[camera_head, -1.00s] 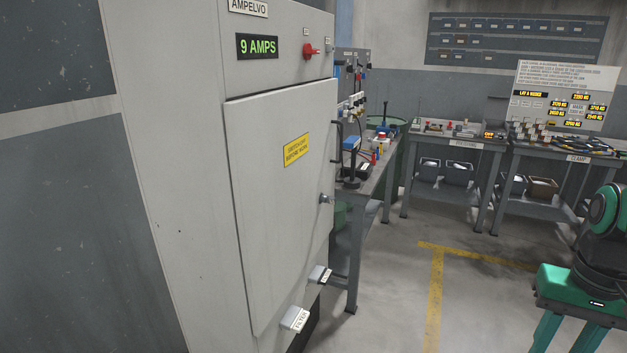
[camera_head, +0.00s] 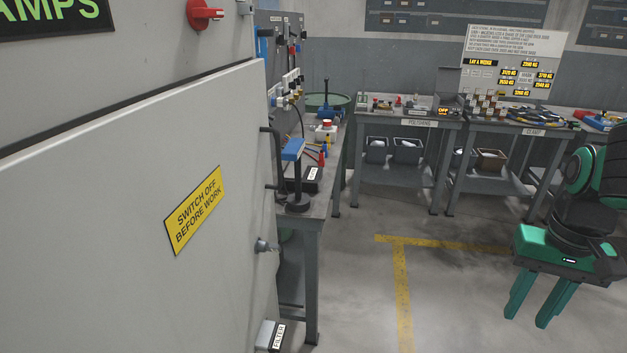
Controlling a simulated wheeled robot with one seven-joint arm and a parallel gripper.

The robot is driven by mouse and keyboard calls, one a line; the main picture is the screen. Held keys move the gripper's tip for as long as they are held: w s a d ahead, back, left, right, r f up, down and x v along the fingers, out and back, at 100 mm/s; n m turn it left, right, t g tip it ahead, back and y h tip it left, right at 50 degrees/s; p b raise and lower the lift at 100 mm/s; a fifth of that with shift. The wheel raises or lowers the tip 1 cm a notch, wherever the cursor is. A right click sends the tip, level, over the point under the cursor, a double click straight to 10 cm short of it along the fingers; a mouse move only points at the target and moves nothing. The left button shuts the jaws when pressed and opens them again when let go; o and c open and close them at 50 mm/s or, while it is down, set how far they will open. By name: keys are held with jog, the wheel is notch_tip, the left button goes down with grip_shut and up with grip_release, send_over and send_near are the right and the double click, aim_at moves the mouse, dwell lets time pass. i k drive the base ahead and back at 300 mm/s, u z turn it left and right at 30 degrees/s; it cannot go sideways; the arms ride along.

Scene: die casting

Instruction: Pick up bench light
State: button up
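What looks like the bench light (camera_head: 297,203) stands upright on the near end of the grey workbench (camera_head: 316,222), just past the cabinet's edge. It has a round black base, a thin black stem and a blue head (camera_head: 293,149). The cabinet's black handle (camera_head: 271,160) shows close to its left in the picture. A small black box with a white label (camera_head: 313,174) lies just behind it. Nothing is seen gripping the light.
A tall grey cabinet (camera_head: 110,230) with a yellow sign (camera_head: 195,210) fills the left side, very close. A knob (camera_head: 264,246) and a filter block (camera_head: 270,337) stick out from it. More benches (camera_head: 410,121) line the back. Floor with yellow lines (camera_head: 402,290) is open in the middle.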

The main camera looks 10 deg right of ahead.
aim_at(298, 202)
jog(key=z, duration=0.2)
jog(key=i, duration=1.1)
jog(key=z, duration=0.2)
